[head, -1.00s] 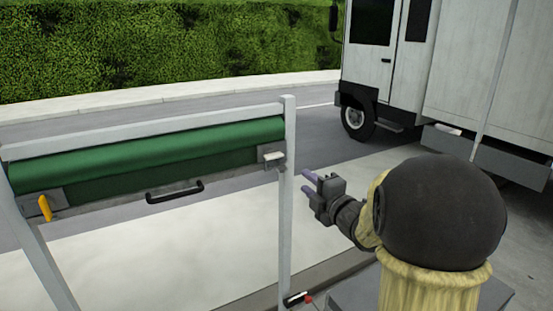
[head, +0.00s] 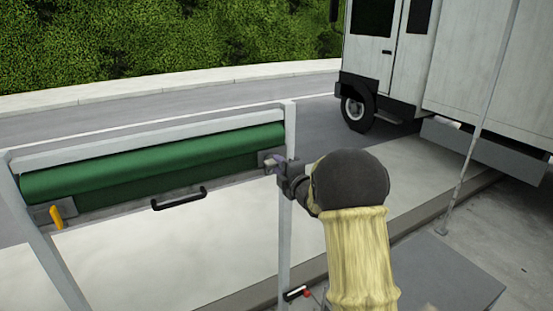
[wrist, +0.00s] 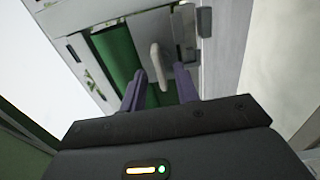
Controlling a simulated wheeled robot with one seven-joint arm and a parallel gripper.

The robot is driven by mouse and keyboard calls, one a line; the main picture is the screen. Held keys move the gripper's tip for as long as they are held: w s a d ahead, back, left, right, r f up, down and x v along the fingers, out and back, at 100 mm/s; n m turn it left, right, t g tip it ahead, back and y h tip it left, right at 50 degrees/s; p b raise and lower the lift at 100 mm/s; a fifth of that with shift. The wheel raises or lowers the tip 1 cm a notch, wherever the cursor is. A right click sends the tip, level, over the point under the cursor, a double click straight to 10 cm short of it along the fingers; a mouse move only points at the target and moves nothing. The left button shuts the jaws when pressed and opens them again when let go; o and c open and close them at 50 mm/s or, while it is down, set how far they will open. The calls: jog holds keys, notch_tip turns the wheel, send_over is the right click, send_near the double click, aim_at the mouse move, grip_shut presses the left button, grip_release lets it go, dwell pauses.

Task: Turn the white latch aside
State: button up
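The white latch (wrist: 157,62) shows in the wrist view as a pale rounded bar on a grey plate, beside the green roll (wrist: 120,58). My gripper (wrist: 161,74) is open, with one purple finger on each side of the latch's lower end; I cannot tell whether either touches it. In the head view my gripper (head: 274,163) is at the right post of the frame and covers most of the latch. The green roll also spans the frame in the head view (head: 150,165).
A black handle (head: 180,199) and a yellow lever (head: 56,216) sit on the lower rail. The grey right post (head: 286,235) stands close to my gripper. A white truck (head: 480,70) is parked behind at right. A red-tipped part (head: 305,293) is low by the post.

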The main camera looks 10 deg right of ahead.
jog(key=shift+x, duration=0.95)
grip_shut()
